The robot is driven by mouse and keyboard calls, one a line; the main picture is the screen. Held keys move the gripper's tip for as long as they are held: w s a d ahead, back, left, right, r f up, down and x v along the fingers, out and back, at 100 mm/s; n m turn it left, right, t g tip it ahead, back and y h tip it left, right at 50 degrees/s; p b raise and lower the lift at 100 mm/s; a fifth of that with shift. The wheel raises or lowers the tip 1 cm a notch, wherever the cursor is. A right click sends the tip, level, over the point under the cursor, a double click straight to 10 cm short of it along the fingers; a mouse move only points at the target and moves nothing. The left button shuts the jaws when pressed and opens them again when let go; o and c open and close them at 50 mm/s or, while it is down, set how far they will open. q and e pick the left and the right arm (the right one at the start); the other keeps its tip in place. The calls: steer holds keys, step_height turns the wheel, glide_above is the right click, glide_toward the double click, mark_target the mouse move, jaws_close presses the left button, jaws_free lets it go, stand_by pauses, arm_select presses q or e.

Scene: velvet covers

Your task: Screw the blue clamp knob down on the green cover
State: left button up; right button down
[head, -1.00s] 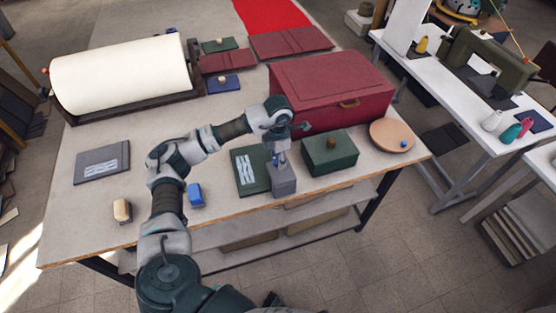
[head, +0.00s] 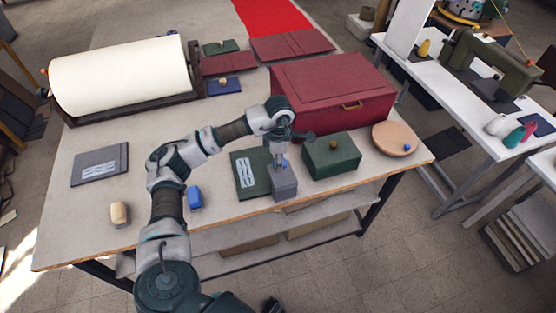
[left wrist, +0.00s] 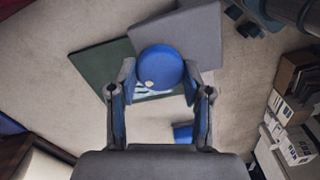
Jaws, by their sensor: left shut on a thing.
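My left gripper (head: 279,160) points down beside the green cover, shut on the blue clamp knob (left wrist: 160,67). In the left wrist view the round knob, with a pale spot on it, sits between the two fingertips (left wrist: 160,78). The green cover (head: 241,182) lies flat near the table's front edge, with a white patterned panel on it. A grey block (head: 285,185) stands at the cover's right side, under the gripper. It also shows in the left wrist view (left wrist: 196,36). Whether the knob touches the block or cover is hidden.
A green box (head: 331,158) stands close to the right of the grey block, with a large red box (head: 335,90) behind. A blue block (head: 194,197) and a cream one (head: 119,213) lie left along the front edge. The table (head: 155,140) is clear at left-centre.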

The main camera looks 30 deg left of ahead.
arm_select(q)
steer(key=shift+d+f, duration=0.1)
steer(key=shift+d, duration=0.05)
steer(key=o, duration=1.2)
steer(key=shift+w, duration=0.1)
steer(key=shift+c, duration=0.2)
steer(key=shift+w, duration=0.15)
step_height(320, 180, up, 12)
steer(key=shift+f, duration=0.15)
